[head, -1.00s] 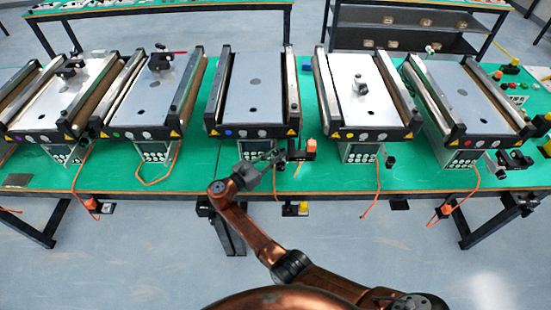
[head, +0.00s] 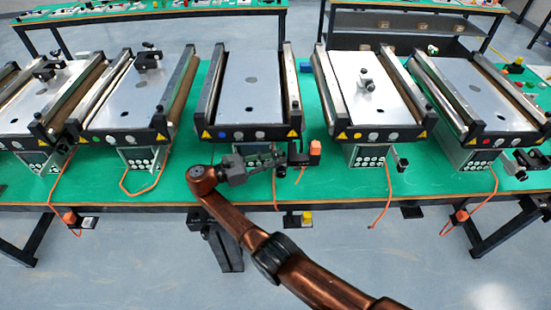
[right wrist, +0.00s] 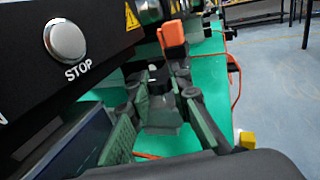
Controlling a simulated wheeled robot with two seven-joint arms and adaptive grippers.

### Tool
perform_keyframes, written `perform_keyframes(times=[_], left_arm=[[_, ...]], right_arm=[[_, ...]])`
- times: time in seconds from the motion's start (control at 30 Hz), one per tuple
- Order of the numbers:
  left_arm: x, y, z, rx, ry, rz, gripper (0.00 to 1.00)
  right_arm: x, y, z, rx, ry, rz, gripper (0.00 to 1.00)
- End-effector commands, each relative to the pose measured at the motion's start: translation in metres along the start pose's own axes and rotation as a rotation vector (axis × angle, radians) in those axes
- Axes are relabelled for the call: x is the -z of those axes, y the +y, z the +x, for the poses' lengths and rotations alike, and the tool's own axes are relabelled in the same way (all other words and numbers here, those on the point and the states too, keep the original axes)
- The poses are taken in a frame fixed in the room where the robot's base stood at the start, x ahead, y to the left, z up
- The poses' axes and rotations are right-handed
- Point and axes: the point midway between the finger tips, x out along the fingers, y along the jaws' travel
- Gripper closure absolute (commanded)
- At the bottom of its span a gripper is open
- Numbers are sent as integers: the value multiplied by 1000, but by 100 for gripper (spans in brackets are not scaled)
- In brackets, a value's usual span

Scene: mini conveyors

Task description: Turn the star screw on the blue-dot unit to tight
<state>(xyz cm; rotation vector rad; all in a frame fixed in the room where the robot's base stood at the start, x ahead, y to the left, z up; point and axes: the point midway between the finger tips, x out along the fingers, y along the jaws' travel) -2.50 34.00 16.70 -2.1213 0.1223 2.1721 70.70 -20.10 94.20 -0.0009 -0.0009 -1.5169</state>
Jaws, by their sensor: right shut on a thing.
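The blue-dot unit (head: 253,100) is the middle conveyor, with a blue dot (head: 221,134) on its black front panel. My right gripper (head: 277,158) is at the unit's front, below the right end of that panel. In the right wrist view its two fingers (right wrist: 158,92) close around a dark knob-like part (right wrist: 158,84), which I take as the star screw. The fingers hide part of it, so its turn position cannot be told. My left gripper is not in view.
An orange-topped part (head: 315,147) stands just right of my right gripper, and it also shows in the right wrist view (right wrist: 172,35). The front panel with its STOP button (right wrist: 68,42) is close at the upper left there. Other conveyors stand on both sides along the green table (head: 230,187).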

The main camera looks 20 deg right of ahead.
Motion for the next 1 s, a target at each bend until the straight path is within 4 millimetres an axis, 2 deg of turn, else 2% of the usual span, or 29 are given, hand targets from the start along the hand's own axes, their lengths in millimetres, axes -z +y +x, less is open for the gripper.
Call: perform_keyframes(times=[0.23, 0.27, 0.37, 0.67, 0.83, 1.0], left_arm=[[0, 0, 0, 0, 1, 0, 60], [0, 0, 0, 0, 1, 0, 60], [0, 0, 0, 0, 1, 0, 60], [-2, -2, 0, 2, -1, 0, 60], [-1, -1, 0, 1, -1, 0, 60], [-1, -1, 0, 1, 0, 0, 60]], right_arm=[[0, 0, 1, 2, 1, -1, 100], [0, 0, 1, 2, 1, -1, 81], [0, 0, 1, 1, 1, -1, 74], [-2, 0, 0, 0, 1, 0, 74], [-20, 1, 1, 0, 1, 4, 74], [-53, 0, 1, 0, 1, 6, 74]])
